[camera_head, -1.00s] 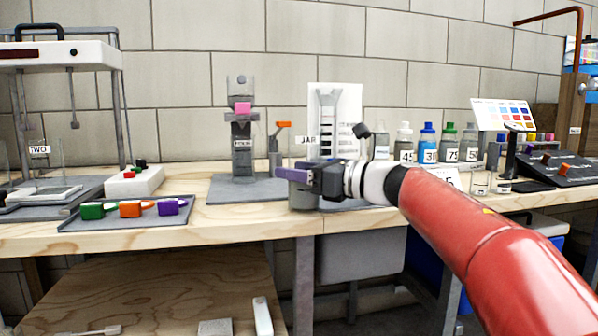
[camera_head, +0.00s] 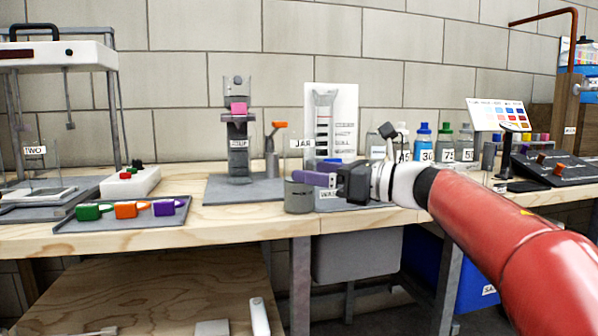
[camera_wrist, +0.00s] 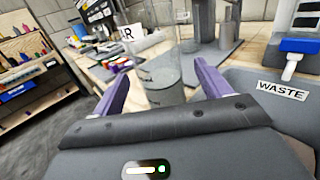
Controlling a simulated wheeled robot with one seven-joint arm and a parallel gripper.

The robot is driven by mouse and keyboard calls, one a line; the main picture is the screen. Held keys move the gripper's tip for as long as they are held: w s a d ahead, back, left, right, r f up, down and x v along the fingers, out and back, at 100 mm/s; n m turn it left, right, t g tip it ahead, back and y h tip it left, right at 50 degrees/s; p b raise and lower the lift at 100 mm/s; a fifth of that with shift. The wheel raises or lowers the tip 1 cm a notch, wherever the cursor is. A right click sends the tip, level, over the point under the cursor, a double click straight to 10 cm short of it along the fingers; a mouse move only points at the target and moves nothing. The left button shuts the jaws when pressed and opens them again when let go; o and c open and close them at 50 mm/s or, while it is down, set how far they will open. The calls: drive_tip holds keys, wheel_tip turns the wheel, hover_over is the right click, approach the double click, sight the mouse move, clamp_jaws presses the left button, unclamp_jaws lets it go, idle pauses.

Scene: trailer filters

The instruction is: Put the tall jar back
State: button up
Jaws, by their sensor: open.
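The tall jar (camera_head: 299,198) is a clear cylinder with grey contents in its lower part and a JAR label at its top. It stands upright at the bench's front edge. My gripper (camera_head: 312,179) comes from the right at the height of the grey part, and one purple finger crosses in front of the jar. In the wrist view my gripper (camera_wrist: 161,75) is open, and the jar (camera_wrist: 165,80) stands between and just beyond the fingertips, with a gap at the right finger. The far finger is hidden in the head view.
A stand with a pink block (camera_head: 238,109) is at left-back. Several capped bottles (camera_head: 424,145) stand behind my arm.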

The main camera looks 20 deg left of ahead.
drive_tip(key=v, duration=0.6)
drive_tip(key=shift+d, duration=0.35)
drive_tip(key=shift+s, duration=0.1)
